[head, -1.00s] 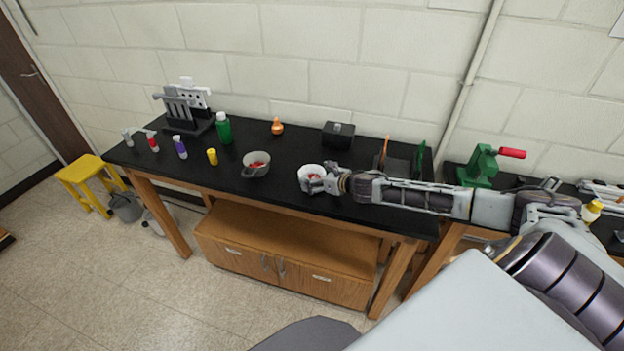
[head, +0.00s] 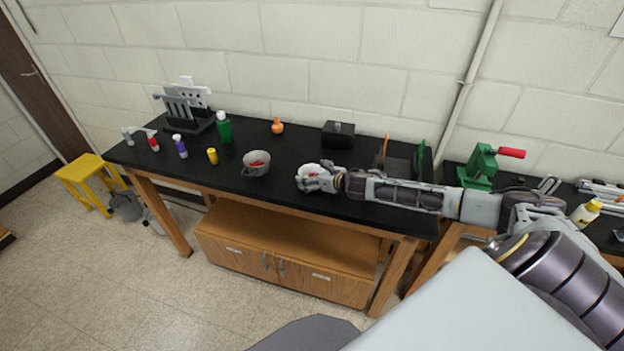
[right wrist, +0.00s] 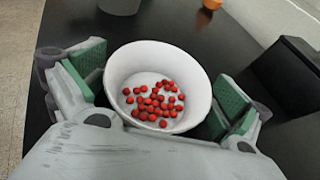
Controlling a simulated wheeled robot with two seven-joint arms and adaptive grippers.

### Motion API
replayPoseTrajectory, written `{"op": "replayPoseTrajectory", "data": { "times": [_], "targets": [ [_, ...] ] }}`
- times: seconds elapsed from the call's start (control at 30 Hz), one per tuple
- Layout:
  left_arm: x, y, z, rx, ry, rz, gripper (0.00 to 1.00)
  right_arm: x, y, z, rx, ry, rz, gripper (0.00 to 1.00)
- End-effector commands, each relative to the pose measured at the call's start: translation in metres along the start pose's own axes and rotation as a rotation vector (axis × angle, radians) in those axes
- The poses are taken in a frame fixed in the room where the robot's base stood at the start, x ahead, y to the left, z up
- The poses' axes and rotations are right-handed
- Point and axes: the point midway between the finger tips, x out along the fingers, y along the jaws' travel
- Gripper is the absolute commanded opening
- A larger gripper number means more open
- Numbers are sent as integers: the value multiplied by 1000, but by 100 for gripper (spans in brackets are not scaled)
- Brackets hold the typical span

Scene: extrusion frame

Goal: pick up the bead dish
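The bead dish (right wrist: 190,65) is a white round bowl with several small red beads (right wrist: 155,105) in it. The dish also shows in the head view (head: 306,171), partly hidden by my right gripper (head: 313,177), near the front middle of the black bench. My left gripper is not in view.
On the black bench (head: 200,168), a grey pot (head: 256,168) with something red inside stands left of the dish. A black box (head: 338,134) and an orange flask (head: 277,126) are behind. A yellow cup (head: 212,156) and bottles stand further left. A green press (head: 480,165) is right.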

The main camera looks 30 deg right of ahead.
Motion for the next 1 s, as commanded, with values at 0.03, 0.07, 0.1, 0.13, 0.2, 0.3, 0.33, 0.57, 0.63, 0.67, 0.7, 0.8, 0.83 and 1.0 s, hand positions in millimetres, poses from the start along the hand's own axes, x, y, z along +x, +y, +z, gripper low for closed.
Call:
{"op": "replayPoseTrajectory", "data": {
  "times": [0.03, 0.07, 0.1, 0.13, 0.2, 0.3, 0.33, 0.57, 0.63, 0.67, 0.7, 0.8, 0.83, 1.0],
  "targets": [
    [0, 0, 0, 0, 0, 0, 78, 0, 0, 0, 0, 0, 0, 91],
    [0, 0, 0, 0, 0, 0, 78, 0, 0, 0, 0, 0, 0, 87],
    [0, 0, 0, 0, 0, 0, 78, 0, 0, 0, 0, 0, 0, 82],
    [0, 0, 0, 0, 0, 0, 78, 0, 0, 0, 0, 0, 0, 78],
    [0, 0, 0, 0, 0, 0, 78, 0, 0, 0, 0, 0, 0, 69],
    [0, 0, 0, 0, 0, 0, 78, 0, 0, 0, 0, 0, 0, 57],
    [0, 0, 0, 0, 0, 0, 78, 0, 0, 0, 0, 0, 0, 57],
    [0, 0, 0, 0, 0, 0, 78, 0, 0, 1, 0, 0, 0, 57],
    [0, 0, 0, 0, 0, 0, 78, -1, 0, 2, 0, 0, 0, 57],
    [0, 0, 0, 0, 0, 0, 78, -1, 0, 2, 0, 0, 0, 57],
    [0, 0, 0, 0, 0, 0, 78, -1, 0, 4, -1, -1, 0, 57],
    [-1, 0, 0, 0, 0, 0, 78, -3, 0, 8, -1, -2, 1, 57],
    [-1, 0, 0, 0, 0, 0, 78, -4, 0, 10, -1, -2, 1, 57],
    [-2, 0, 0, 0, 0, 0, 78, -9, 0, 24, -3, -2, 1, 57]
  ]
}}
